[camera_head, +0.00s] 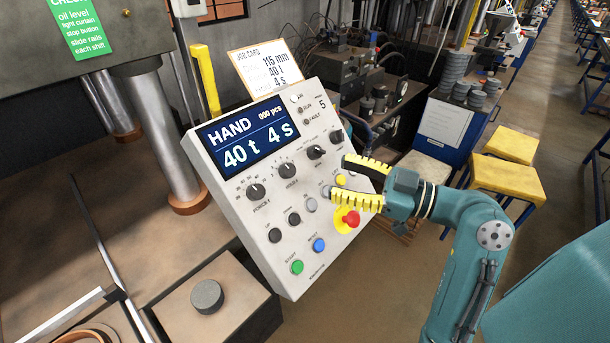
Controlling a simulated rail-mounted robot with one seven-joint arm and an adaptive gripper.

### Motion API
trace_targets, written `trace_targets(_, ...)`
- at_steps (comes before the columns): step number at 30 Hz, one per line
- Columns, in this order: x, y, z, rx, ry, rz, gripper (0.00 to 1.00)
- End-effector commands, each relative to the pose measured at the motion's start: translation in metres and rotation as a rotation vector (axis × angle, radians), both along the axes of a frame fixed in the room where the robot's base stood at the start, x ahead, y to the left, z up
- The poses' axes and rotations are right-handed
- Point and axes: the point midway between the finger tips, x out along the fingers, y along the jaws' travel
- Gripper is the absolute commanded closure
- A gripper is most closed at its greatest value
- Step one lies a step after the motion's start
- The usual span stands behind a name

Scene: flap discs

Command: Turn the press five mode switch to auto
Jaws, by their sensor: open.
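The press five control panel (215,165) is a tilted pale box marked with a 5 at its top right. Its blue display (248,137) reads HAND, 000 pcs, 40 t, 4 s. A row of black rotary knobs crosses it below the display: two at left (255,191) and (287,170), a third (315,152), and the rightmost knob (336,136). The small labels are too blurred to tell surely which is the mode switch. My gripper (339,180), with yellow ribbed fingers, is open in front of the panel's right side, below the rightmost knob. No knob is between its fingers.
A red emergency stop (351,218) on a yellow base sits just below the lower finger. Green (297,267) and blue (319,245) buttons are lower on the panel. A job card (268,67) stands behind its top. Yellow stools (507,178) stand at right.

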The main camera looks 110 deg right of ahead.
Motion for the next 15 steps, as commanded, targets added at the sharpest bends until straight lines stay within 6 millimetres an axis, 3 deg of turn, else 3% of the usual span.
trace_targets(1, -0.033, 0.004, -0.02, 0.005, -0.005, -0.093, 0.39)
trace_targets(3, -0.066, 0.01, -0.03, 0.014, -0.012, -0.183, 0.39)
trace_targets(6, -0.09, 0.015, -0.034, 0.016, -0.015, -0.25, 0.39)
trace_targets(11, -0.087, 0.007, -0.031, 0.016, -0.016, -0.258, 0.39)
trace_targets(15, -0.071, -0.016, -0.03, 0.017, -0.015, -0.253, 0.39)
